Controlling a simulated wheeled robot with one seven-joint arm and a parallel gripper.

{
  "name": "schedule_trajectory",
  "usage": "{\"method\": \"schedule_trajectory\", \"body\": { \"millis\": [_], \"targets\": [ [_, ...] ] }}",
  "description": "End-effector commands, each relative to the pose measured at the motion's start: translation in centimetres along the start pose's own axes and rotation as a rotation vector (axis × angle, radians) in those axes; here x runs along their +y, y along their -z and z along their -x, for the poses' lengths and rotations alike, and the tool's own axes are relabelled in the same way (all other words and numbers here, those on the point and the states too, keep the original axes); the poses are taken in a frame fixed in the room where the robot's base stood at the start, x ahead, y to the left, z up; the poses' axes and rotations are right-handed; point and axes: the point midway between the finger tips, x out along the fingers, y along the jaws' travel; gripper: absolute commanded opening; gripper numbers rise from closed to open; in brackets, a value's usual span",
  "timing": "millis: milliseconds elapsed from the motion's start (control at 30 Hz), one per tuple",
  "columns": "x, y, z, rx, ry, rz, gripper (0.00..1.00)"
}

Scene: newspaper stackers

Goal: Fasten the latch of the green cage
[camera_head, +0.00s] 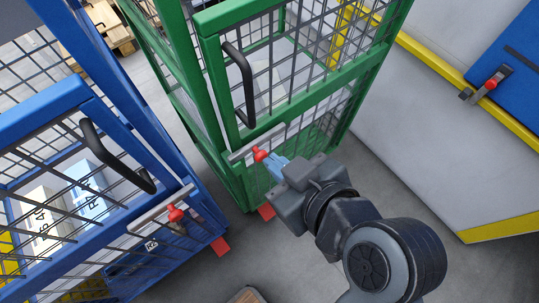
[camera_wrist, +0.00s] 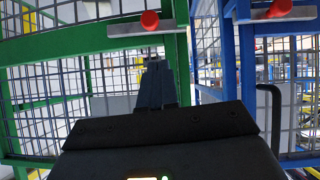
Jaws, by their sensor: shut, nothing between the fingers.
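The green cage (camera_head: 287,92) stands in the middle of the head view, with a black handle on its mesh front. Its latch is a grey bar (camera_head: 248,147) with a red knob (camera_head: 260,154), fixed low on the front frame. My gripper (camera_head: 274,164) is shut and empty, its bluish fingers close beside the red knob. In the wrist view the fingers (camera_wrist: 155,76) point up just below the green cage's red knob (camera_wrist: 150,20) and bar (camera_wrist: 122,30). Whether they touch the knob I cannot tell. The bar's seating is also unclear.
A blue cage (camera_head: 45,122) stands close on the left, with a black handle and its own latch with a red knob (camera_head: 176,213). A blue panel (camera_head: 514,65) with another red-knobbed latch is at the upper right.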

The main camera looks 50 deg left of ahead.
Motion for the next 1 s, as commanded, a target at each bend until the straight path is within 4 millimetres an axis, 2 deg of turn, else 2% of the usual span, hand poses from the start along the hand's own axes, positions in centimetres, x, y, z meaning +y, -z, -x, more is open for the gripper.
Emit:
{"method": "schedule_trajectory", "body": {
  "millis": [100, 333, 1000],
  "targets": [
    [0.0, -0.1, 2.4, 0.001, -0.003, -0.001, 0.00],
    [-0.1, -0.1, 5.2, 0.000, -0.002, -0.001, 0.00],
    [-0.1, -0.1, 5.7, -0.001, -0.001, 0.000, 0.00]
  ]
}}
